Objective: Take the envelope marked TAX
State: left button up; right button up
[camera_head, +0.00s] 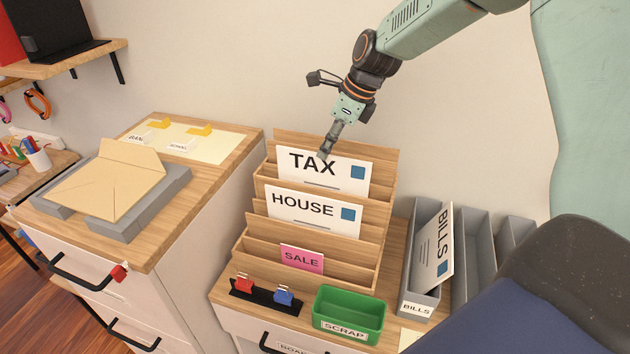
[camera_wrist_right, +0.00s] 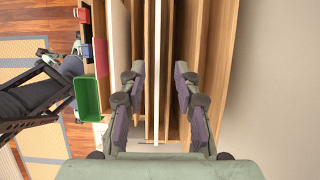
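The white envelope marked TAX (camera_head: 350,177) stands upright in the rear part of the stepped wooden sorter (camera_head: 385,240), with a blue square at its right. My right gripper (camera_head: 326,150) is at its top edge, pointing down. In the right wrist view my right gripper (camera_wrist_right: 158,88) is open. A thin white edge, which looks like that envelope (camera_wrist_right: 157,60), runs between its fingers, with gaps on both sides. I cannot tell how far the fingers reach down beside it. My left gripper is not in view.
The HOUSE envelope (camera_head: 320,213) and pink SALE card (camera_head: 301,260) stand in front. A green SCRAP bin (camera_head: 350,313) and red and blue clips (camera_head: 283,296) are at the front. A grey file holder (camera_head: 421,250) holds a BILLS envelope (camera_head: 438,245). The wall is close behind.

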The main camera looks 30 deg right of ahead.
aim_at(317, 167)
jog(key=x, duration=0.7)
jog(key=shift+d+f+b, duration=0.1)
jog(key=shift+b, duration=0.3)
jog(key=shift+w+f, duration=0.1)
jog(key=shift+f, duration=0.1)
jog(key=shift+s+a+r, duration=0.2)
jog(key=shift+s+a, duration=0.1)
jog(key=shift+d, duration=0.1)
jog(key=shift+c, duration=1.4)
jog(key=shift+w+f, duration=0.2)
jog(key=shift+w, duration=0.05)
jog(key=c, duration=0.3)
grip_shut()
jog(key=shift+s+r, duration=0.2)
jog(key=shift+s, duration=0.05)
